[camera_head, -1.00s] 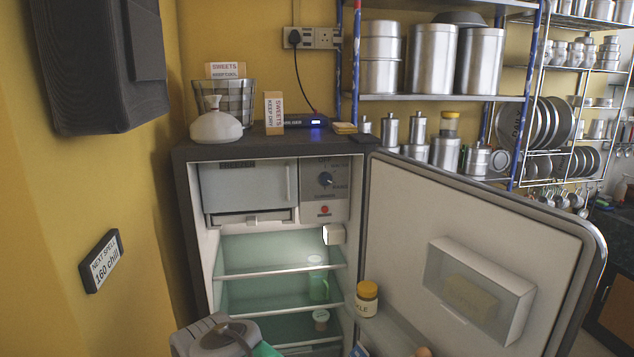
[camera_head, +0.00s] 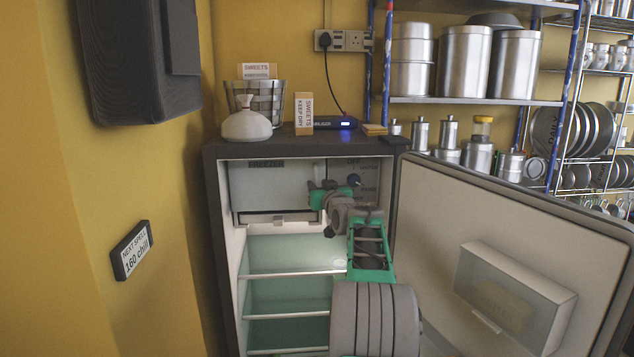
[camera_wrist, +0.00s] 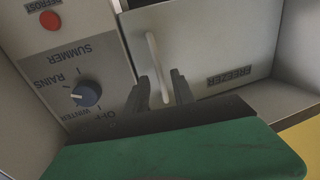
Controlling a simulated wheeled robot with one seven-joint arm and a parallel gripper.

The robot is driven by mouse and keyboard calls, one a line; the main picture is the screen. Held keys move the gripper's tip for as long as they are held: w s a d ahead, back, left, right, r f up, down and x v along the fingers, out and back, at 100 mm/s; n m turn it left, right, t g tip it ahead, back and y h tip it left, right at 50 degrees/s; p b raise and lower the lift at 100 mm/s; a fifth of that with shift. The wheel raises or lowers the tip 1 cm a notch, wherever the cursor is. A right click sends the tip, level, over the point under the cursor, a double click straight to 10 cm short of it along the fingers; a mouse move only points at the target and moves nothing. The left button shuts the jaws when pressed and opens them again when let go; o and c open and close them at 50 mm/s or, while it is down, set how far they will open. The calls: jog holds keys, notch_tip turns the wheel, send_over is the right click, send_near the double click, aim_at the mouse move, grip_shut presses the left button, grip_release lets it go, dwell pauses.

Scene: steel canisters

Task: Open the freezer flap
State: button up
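The freezer flap (camera_head: 270,188) is a pale grey panel at the top left inside the open fridge, and it looks shut. In the wrist view the flap (camera_wrist: 215,45) shows upside down with its FREEZER label and a pale upright bar handle (camera_wrist: 156,62). In the wrist view my gripper (camera_wrist: 162,82) is open. Its two dark fingers lie on either side of one end of the handle, with gaps visible; contact cannot be told.
The control panel with a blue knob (camera_wrist: 86,94) and red button (camera_wrist: 50,20) is beside the flap. The fridge door (camera_head: 430,205) stands open at the right. A glass shelf (camera_head: 290,273) lies below.

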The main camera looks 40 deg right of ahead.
jog(key=shift+w+d, duration=0.25)
jog(key=shift+w, duration=0.45)
jog(key=shift+c, duration=0.2)
grip_shut()
dwell(0.7)
